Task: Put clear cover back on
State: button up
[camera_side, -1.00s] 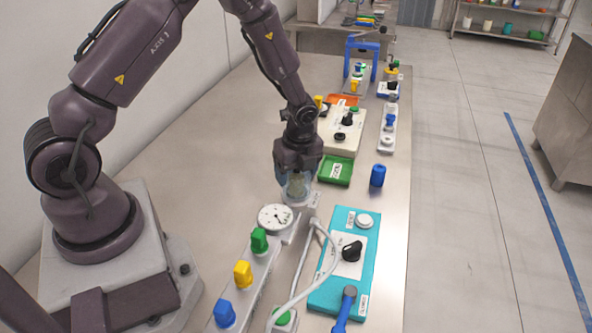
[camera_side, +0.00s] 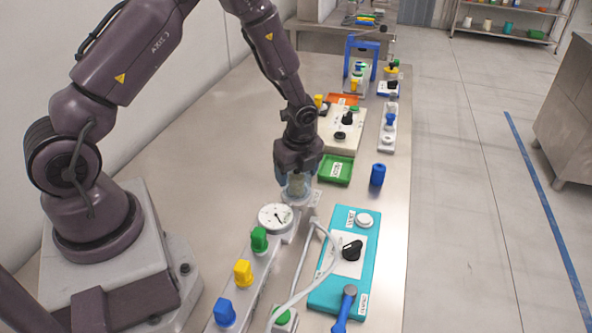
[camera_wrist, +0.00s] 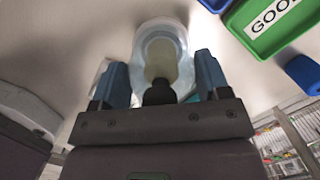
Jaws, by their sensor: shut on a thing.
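My gripper (camera_side: 297,180) is shut on the clear cover (camera_side: 297,193), a see-through cup-like piece. In the side view the cover is at a pale base just behind the white round dial (camera_side: 276,217). I cannot tell whether it is fully seated there. In the wrist view the clear cover (camera_wrist: 160,45) lies between the two blue fingertips of my gripper (camera_wrist: 160,80), with a pale yellowish shape showing inside it. The lower rim is partly hidden.
A green tray (camera_side: 336,169) and a blue knurled piece (camera_side: 377,175) are right of my gripper. A teal panel (camera_side: 330,285) with a black knob and a white cable stands in front. Green, yellow and blue knobs (camera_side: 243,273) line the rail. The table at left is clear.

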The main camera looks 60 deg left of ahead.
dwell(0.4)
jog(key=o, duration=1)
jog(key=shift+o, duration=0.2)
jog(key=shift+r, duration=0.1)
jog(key=shift+r, duration=3.4)
grip_shut()
jog(key=shift+f, duration=0.25)
